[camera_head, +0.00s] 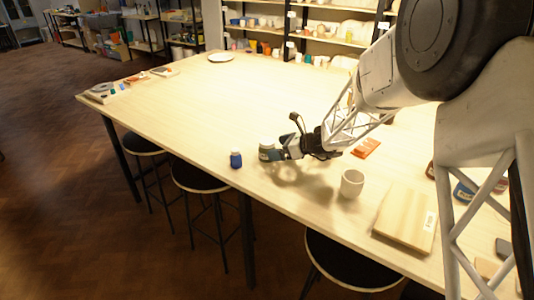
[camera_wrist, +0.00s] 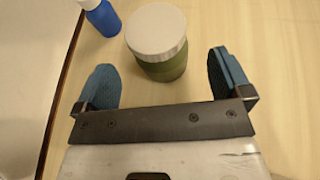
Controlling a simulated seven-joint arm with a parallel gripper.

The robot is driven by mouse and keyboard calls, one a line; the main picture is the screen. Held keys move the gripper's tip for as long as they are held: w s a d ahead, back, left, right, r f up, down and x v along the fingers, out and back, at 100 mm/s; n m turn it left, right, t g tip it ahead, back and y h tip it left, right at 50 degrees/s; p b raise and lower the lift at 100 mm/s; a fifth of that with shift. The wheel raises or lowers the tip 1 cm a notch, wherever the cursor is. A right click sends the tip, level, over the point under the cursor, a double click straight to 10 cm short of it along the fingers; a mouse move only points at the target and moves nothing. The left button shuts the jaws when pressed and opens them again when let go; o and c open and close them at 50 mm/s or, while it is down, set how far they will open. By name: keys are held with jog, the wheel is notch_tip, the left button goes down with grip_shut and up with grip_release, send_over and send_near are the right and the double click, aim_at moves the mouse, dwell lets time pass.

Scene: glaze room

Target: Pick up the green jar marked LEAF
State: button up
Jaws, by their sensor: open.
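A green jar with a grey-white lid (camera_wrist: 158,50) stands upright on the table in the wrist view, just ahead of and between the two fingers. No LEAF marking can be read on it. In the head view the jar (camera_head: 267,146) shows only in part, at the end of my gripper. My gripper (camera_wrist: 168,80) has its two blue-padded fingers spread wide, with the jar near the gap between their tips. In the head view my gripper (camera_head: 281,152) is low over the front part of the table. I cannot tell whether either finger touches the jar.
A blue bottle with a white cap (camera_wrist: 103,17) stands close to the left of the jar; it also shows in the head view (camera_head: 236,159). The table's (camera_head: 200,100) middle is clear.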

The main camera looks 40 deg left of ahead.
aim_at(266, 141)
jog(key=shift+a, duration=0.1)
jog(key=shift+x, duration=2.45)
jog(key=shift+f, duration=0.1)
jog(key=c, duration=1.3)
jog(key=shift+o, duration=0.2)
jog(key=shift+r, duration=0.2)
jog(key=shift+r, duration=0.6)
notch_tip(266, 141, up, 2)
jog(key=s+d, duration=0.3)
jog(key=d, duration=0.1)
jog(key=s+d+r, duration=0.1)
jog(key=s+d, duration=0.7)
jog(key=shift+r, duration=0.2)
